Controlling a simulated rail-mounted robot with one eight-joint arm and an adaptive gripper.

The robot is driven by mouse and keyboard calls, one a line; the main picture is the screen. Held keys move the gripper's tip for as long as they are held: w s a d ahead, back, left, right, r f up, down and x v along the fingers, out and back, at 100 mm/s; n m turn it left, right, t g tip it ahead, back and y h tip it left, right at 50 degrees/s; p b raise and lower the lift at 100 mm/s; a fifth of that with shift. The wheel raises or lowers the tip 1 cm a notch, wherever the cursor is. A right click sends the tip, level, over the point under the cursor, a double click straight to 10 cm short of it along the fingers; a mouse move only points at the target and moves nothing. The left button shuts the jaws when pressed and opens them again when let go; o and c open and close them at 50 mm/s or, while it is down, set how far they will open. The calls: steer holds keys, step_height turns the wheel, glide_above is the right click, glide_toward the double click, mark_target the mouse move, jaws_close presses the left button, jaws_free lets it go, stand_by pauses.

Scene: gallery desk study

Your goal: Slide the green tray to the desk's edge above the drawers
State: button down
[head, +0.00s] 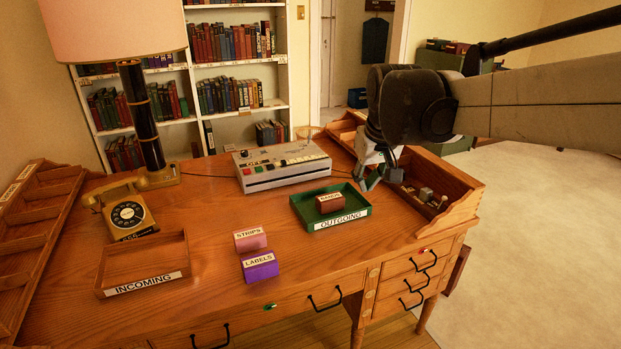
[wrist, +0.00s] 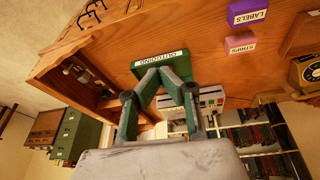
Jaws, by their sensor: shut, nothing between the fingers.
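The green tray (head: 302,208), with a white OUTGOING label on its front, lies on the right part of the desk. A small dark red labelled box (head: 329,203) sits inside it. My gripper (head: 370,183) is shut and empty, close to the tray's right side in the head view; I cannot tell whether it touches. In the wrist view, the tray (wrist: 161,58) shows just beyond my fingertips (wrist: 165,75), which partly cover it. The stack of drawers (head: 410,280) with black handles is at the desk's right front, below and right of the tray.
A wooden compartment box (head: 455,195) with small items stands right of my gripper. A grey machine (head: 282,167) is behind the tray. A pink STRIPS block (head: 250,239) and purple LABELS block (head: 260,266) are at front left. The desk between tray and front edge is clear.

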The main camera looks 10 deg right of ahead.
steer(key=w+f+g, duration=0.1)
steer(key=w+f, duration=0.1)
steer(key=w, duration=0.8)
steer(key=n+g+p, duration=0.1)
steer(key=n+g, duration=0.1)
steer(key=g, duration=0.1)
glide_toward(342, 211)
steer(key=s+a+r, duration=0.1)
steer(key=s+r, duration=0.3)
steer(key=f, duration=1)
steer(key=shift+s+a+f, duration=0.15)
steer(key=shift+s+f, duration=0.05)
steer(key=shift+f, duration=0.05)
